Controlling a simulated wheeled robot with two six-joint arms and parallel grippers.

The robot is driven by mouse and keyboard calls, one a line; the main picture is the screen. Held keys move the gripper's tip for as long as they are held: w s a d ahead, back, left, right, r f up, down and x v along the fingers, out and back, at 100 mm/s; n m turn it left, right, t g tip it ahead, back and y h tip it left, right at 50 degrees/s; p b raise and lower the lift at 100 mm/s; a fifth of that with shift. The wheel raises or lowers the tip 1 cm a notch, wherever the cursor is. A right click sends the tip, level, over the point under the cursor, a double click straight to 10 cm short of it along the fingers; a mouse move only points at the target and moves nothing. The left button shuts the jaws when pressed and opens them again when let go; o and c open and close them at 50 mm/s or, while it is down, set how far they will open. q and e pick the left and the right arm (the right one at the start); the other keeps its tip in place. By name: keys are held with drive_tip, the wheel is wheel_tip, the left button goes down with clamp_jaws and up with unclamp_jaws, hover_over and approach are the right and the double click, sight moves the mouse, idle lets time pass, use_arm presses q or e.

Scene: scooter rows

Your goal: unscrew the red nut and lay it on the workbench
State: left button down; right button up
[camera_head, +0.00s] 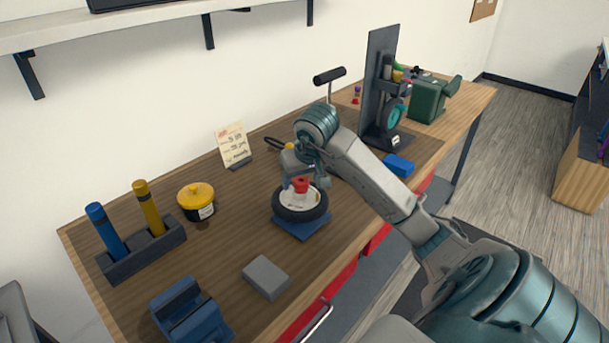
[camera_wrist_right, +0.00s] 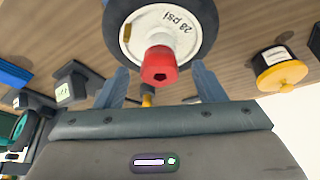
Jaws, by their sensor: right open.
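The red nut (camera_head: 300,184) sits at the hub of a small wheel (camera_head: 287,214) with a black tyre and a white rim. The wheel lies on a blue base (camera_head: 305,227) on the wooden workbench (camera_head: 225,250). In the right wrist view, the red nut (camera_wrist_right: 160,66) shows in front of the white rim marked "28 psi". My right gripper (camera_head: 306,180) is just above the wheel, beside the nut. In the wrist view, its two blue-grey fingers (camera_wrist_right: 160,76) are open, one on each side of the nut, with gaps between. My left gripper is not in view.
A yellow-lidded pot (camera_head: 197,201), a card on a stand (camera_head: 233,147) and a holder with blue and yellow handles (camera_head: 143,249) stand left. A grey block (camera_head: 267,277) and blue vise-like block (camera_head: 190,312) are nearer. Bare bench lies between the pot and grey block.

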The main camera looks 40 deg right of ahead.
drive_tip(key=shift+w+f, duration=0.1)
drive_tip(key=shift+f, duration=0.25)
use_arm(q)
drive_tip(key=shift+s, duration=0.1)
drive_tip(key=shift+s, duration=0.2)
use_arm(e)
drive_tip(key=shift+c, duration=0.2)
drive_tip(key=c, duration=1)
drive_tip(key=shift+d+f+n+y+b, duration=0.15)
drive_tip(key=shift+n+y+b, duration=0.45)
drive_tip(key=shift+n+b, duration=0.9)
drive_tip(key=shift+n+y+b, duration=0.5)
drive_tip(key=shift+n+b, duration=0.55)
drive_tip(key=shift+n, duration=0.25)
drive_tip(key=shift+n+y+b, duration=0.3)
drive_tip(key=shift+n, duration=0.3)
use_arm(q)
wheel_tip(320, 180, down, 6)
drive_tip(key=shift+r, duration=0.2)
